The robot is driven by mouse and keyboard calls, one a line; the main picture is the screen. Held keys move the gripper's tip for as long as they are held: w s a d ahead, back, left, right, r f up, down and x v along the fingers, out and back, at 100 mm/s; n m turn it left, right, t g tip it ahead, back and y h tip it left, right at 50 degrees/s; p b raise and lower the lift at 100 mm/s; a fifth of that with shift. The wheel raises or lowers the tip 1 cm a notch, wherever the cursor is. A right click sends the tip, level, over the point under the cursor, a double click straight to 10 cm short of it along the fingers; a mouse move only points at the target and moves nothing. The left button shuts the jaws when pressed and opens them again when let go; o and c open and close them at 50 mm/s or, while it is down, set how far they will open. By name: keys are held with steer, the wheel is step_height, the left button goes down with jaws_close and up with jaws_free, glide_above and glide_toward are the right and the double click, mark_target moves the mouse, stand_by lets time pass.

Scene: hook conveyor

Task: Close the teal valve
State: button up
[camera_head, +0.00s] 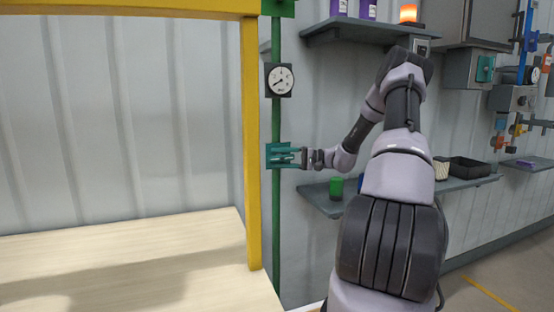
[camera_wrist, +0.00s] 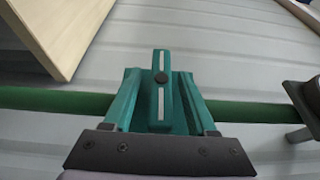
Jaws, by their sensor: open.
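The teal valve (camera_head: 271,161) sits on a green vertical pipe below a gauge. In the wrist view its handle (camera_wrist: 160,68), a teal bar with a white stripe and a dark centre bolt, lies across the pipe. My gripper (camera_head: 294,156) is level with the valve, reaching it from the right. In the wrist view my gripper (camera_wrist: 157,78) is open, with one jaw on each side of the handle and gaps visible between. Teal shapes beside the handle blend with the jaws, so I cannot tell whether anything touches.
The green pipe (camera_head: 276,220) runs beside a yellow post (camera_head: 251,150) and a pale wooden table (camera_head: 130,255). A round gauge (camera_head: 280,79) is above the valve. A grey shelf (camera_head: 325,200) with a green cup (camera_head: 336,188) stands behind my arm.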

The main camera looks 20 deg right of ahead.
mark_target(291, 158)
steer(key=v, duration=1)
